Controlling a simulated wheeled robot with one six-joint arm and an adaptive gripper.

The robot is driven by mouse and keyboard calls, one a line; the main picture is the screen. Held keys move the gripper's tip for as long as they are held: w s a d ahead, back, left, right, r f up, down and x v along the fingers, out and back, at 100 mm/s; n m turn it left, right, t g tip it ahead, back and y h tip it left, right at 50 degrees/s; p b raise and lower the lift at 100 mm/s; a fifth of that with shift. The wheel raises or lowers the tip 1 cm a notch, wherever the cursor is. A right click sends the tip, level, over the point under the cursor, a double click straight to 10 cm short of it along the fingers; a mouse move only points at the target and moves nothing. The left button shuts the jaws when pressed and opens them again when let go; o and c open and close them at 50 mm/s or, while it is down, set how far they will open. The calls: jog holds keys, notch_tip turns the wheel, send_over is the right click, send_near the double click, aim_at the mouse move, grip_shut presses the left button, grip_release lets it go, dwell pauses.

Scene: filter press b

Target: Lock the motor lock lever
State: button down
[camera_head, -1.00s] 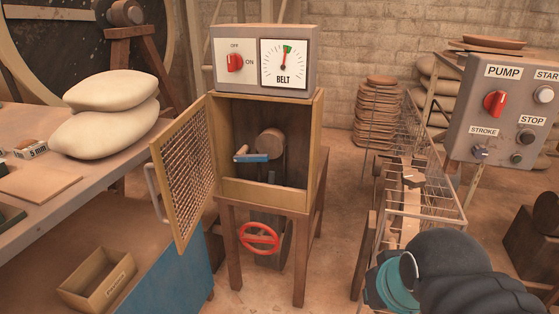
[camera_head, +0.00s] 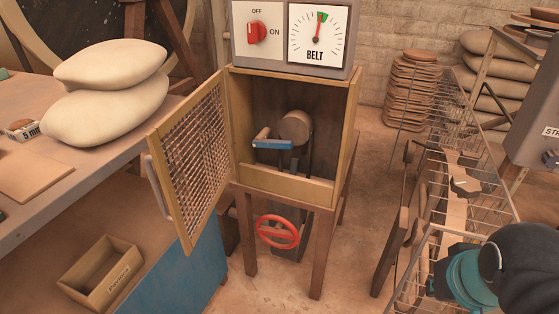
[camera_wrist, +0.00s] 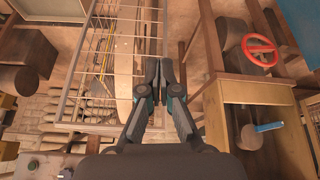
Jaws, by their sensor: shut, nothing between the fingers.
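The motor lock lever, a blue bar (camera_head: 272,144) with a wooden-coloured knob at its left end, lies near level inside the open wooden cabinet (camera_head: 348,130). A round brown pulley (camera_head: 297,127) is just above and behind it. In the wrist view the blue lever (camera_wrist: 269,127) is at the right. My gripper (camera_wrist: 164,62) is shut and empty, over the wire rack and well apart from the lever. In the head view only part of my arm shows at the lower right; the fingers are out of view there.
The mesh door (camera_head: 190,160) stands open at the cabinet's left. A red handwheel (camera_head: 277,231) is below the cabinet. A wire rack (camera_head: 470,150) stands to the right, with a grey control box (camera_head: 540,120) beyond. A bench with pale sacks (camera_head: 105,105) is at left.

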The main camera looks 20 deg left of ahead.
jog(key=w+a+f+n+g+h+b, duration=0.35)
jog(key=a+f+n, duration=0.25)
jog(key=f+n, duration=0.3)
jog(key=w+f+n+t+h+b, duration=0.1)
jog(key=w+n+t+h, duration=0.25)
jog(key=w+n, duration=0.25)
jog(key=n+t+y+b, duration=0.3)
jog(key=n+t+y, duration=0.3)
jog(key=n+t, duration=1.3)
send_near(272, 144)
jog(key=s+d+n+g, duration=0.2)
jog(key=s+n+g, duration=0.1)
jog(key=shift+s+d+f, duration=0.1)
jog(key=shift+d+f, duration=0.1)
jog(key=shift+f, duration=0.05)
jog(key=x, duration=1)
jog(key=shift+f+b, duration=0.25)
jog(key=shift+b, duration=0.15)
jog(key=shift+a+r, duration=0.1)
